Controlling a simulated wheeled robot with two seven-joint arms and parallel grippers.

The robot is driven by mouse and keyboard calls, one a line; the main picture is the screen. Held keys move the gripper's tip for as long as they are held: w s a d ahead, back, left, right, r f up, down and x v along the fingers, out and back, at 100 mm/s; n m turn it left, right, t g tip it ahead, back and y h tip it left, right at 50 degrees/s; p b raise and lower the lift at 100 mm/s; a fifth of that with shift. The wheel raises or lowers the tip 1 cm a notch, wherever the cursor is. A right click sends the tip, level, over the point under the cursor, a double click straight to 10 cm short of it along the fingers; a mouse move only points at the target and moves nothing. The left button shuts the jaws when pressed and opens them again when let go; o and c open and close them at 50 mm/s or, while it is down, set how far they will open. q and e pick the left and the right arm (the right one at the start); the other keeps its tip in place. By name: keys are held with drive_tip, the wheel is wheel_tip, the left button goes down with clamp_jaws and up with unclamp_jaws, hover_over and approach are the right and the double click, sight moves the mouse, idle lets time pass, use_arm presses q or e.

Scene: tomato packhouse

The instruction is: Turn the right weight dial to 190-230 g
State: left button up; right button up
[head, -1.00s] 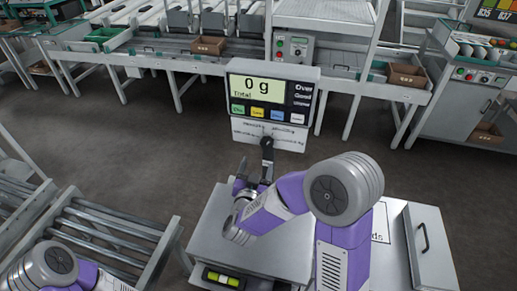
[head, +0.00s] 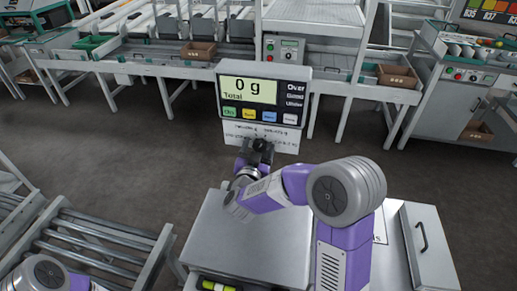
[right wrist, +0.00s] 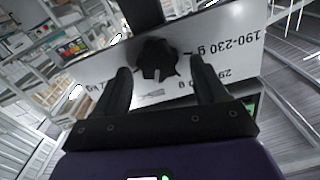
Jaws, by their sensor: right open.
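The black weight dial (right wrist: 158,60) sits on a white panel (right wrist: 232,40) below the scale display (head: 262,92), which reads 0 g. A pale pointer mark on the dial points down, towards my wrist, in the right wrist view. The label "190-230 g" is printed to the right of the dial there. My right gripper (right wrist: 160,66) is open, with one finger on each side of the dial; I cannot tell whether they touch it. In the head view, the right gripper (head: 257,154) partly hides the dial and lower panel. My left gripper is out of view.
A grey scale platform (head: 250,240) lies under my right arm. A roller conveyor (head: 95,245) stands at the lower left. Sorting benches with brown boxes (head: 198,49) line the back. Dark open floor lies between.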

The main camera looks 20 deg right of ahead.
drive_tip(key=c, duration=1)
drive_tip(key=shift+a+r+n+p, duration=0.1)
drive_tip(key=shift+a+n+p, duration=0.05)
drive_tip(key=shift+n+p, duration=0.9)
drive_tip(key=shift+c, duration=0.2)
drive_tip(key=n+p, duration=0.7)
drive_tip(key=n, duration=0.1)
drive_tip(key=shift+w+a, duration=0.25)
drive_tip(key=shift+a, duration=0.05)
drive_tip(key=n+p, duration=0.5)
drive_tip(key=shift+w+a+f, duration=0.1)
drive_tip(key=shift+f, duration=0.25)
drive_tip(key=shift+f+n+p, duration=0.15)
drive_tip(key=shift+n+p, duration=0.6)
drive_tip(key=shift+n, duration=0.5)
drive_tip(key=shift+f+n+p, duration=0.15)
drive_tip(key=shift+n+p, duration=0.6)
drive_tip(key=shift+n, duration=0.45)
drive_tip(key=o, duration=1)
drive_tip(key=shift+o, duration=0.2)
